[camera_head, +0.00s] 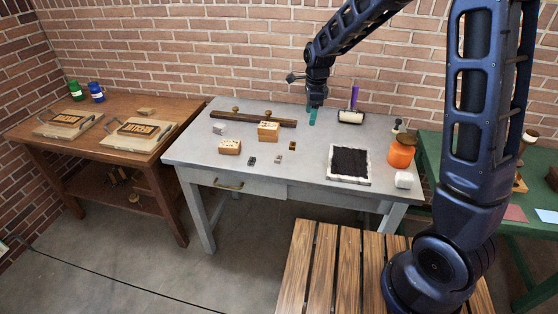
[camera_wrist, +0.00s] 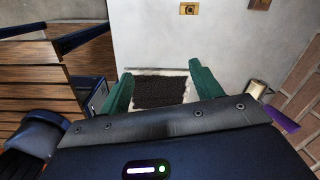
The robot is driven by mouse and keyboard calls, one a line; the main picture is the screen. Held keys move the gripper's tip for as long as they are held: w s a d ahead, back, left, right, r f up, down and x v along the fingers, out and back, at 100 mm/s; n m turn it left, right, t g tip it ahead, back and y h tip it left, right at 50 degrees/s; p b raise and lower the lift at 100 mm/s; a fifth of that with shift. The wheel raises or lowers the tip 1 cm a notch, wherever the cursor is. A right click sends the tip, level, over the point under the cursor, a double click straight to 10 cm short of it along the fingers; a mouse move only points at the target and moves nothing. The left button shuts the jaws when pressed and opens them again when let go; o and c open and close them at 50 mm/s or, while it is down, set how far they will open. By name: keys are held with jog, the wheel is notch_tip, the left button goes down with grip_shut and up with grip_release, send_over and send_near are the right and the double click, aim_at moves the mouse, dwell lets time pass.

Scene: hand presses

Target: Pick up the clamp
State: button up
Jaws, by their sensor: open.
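My gripper (camera_head: 312,116) hangs over the back middle of the grey table, with teal fingers pointing down. In the wrist view its fingers (camera_wrist: 162,70) are spread apart with nothing held between them. I cannot tell for sure which thing is the clamp. Two small grey metal pieces (camera_head: 252,161) (camera_head: 278,160) lie nearer the front.
The grey table (camera_head: 310,160) also holds wooden blocks (camera_head: 268,132) (camera_head: 230,147), a framed black pad (camera_head: 349,162), a roller (camera_head: 351,116) with a purple handle and an orange jar (camera_head: 401,152). A brown table (camera_head: 101,156) stands left, a green one (camera_head: 520,220) right. A slatted wooden surface (camera_head: 322,280) lies in front.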

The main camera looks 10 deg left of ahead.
jog(key=s+a+f+m, duration=0.2)
jog(key=a+f+m, duration=0.1)
jog(key=a+f, duration=0.65)
send_over(279, 159)
jog(key=w, duration=0.2)
jog(key=shift+h, duration=0.3)
jog(key=f, duration=0.4)
jog(key=shift+s+d+f, duration=0.2)
jog(key=shift+s+f, duration=0.05)
jog(key=shift+f, duration=0.15)
jog(key=shift+s+a+f, duration=0.15)
jog(key=shift+f, duration=1.2)
jog(key=shift+s+a+f, duration=0.15)
jog(key=shift+f, duration=1.2)
jog(key=c, duration=1.1)
jog(key=shift+c, duration=0.2)
jog(key=shift+r, duration=0.1)
notch_tip(279, 159, up, 20)
